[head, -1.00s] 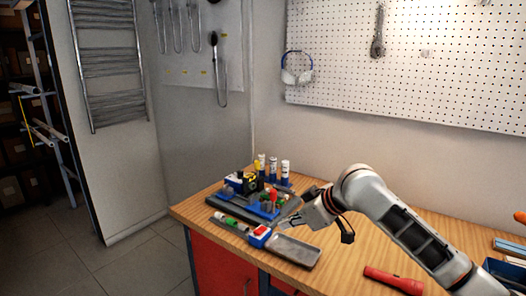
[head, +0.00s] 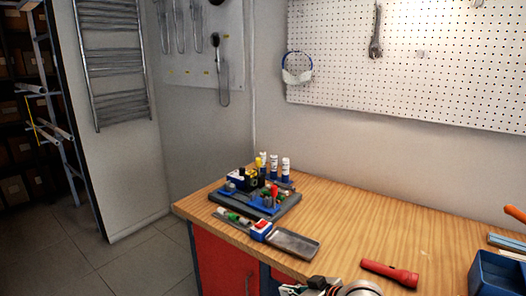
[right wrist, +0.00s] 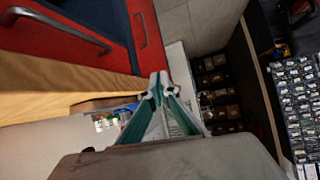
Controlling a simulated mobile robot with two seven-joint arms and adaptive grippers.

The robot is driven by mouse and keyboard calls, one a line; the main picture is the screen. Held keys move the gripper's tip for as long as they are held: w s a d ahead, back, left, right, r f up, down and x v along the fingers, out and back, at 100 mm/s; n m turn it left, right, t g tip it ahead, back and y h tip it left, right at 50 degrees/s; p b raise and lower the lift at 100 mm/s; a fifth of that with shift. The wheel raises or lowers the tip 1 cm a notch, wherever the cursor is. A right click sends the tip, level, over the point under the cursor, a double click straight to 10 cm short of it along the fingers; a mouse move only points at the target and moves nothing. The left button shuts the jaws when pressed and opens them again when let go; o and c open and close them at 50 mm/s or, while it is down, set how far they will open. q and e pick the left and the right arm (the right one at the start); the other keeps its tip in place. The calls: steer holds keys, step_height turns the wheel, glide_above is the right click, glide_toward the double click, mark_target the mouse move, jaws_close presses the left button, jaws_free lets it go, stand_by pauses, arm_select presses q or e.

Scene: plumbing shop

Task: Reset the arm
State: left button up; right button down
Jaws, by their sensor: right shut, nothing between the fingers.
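My right gripper (head: 300,289) shows at the bottom edge of the head view, in front of the workbench's front edge, with part of my right arm beside it. In the right wrist view its two fingers (right wrist: 159,86) meet at the tips, shut with nothing between them. The wooden workbench (head: 350,215) with red drawers lies behind it in the head view. My left gripper is in neither view.
A grey tray with blue holders (head: 285,208), a small grey pan (head: 293,243), a red and white item (head: 261,228) and a red flashlight (head: 390,275) lie on the bench. A blue bin (head: 497,275) stands at right. The bench middle is clear.

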steer(key=s+d+f+m+h, duration=0.1)
steer(key=s+d+f, duration=0.4)
steer(key=s, duration=0.4)
steer(key=s+d+f+m+t+h, duration=0.1)
steer(key=s+d+f+h, duration=0.1)
steer(key=s+d+f, duration=0.3)
steer(key=s+d+f+m+t+h, duration=0.1)
steer(key=s+d+f+h, duration=0.1)
steer(key=s+d+f, duration=0.3)
steer(key=s+f, duration=0.4)
steer(key=s, duration=0.4)
steer(key=shift+s+d+f+m, duration=0.15)
steer(key=shift+s+f+m, duration=0.15)
